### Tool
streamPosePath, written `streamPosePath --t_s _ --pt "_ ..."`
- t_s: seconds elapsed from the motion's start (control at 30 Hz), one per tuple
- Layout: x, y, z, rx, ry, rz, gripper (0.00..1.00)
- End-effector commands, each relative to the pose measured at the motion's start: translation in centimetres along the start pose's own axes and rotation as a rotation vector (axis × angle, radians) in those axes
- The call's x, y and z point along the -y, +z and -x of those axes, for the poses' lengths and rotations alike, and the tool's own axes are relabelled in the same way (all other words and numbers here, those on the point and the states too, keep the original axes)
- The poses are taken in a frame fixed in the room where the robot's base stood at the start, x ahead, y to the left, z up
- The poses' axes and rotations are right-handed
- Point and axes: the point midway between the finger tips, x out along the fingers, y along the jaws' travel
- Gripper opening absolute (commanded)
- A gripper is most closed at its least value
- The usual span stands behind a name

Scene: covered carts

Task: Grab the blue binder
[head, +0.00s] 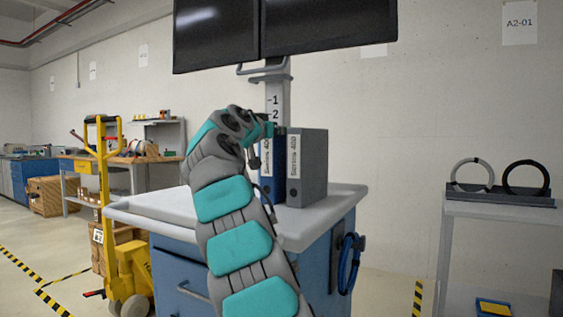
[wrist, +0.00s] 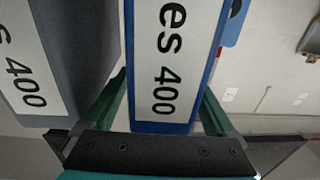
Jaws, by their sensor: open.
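The blue binder (head: 280,170) stands upright on the cart top, with a white label on its spine. A grey binder (head: 308,170) stands right beside it, to its right in the head view. In the wrist view the blue binder (wrist: 170,60) lies between the two green fingers of my gripper (wrist: 162,98), one on each side of its spine. The fingers are apart, and the left one is in the narrow space between the blue binder and the grey binder (wrist: 75,50). Whether either finger touches is unclear.
The cart (head: 300,232) has a pale top and blue sides, with a blue coiled hose (head: 348,262) on its right side. Two monitors (head: 330,22) hang on a post above it. A yellow pallet jack (head: 128,262) stands at left, and a grey shelf (head: 490,208) at right.

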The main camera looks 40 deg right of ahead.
Motion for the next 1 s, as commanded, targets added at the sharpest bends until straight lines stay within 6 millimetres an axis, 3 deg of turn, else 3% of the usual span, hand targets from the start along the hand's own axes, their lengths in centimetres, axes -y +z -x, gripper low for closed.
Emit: streamPosePath --t_s 0.3,1.0 --pt "0.01 -0.03 -0.53 -0.001 -0.001 -0.001 0.9" --pt "0.02 -0.02 -0.52 -0.001 -0.001 -0.001 0.11"
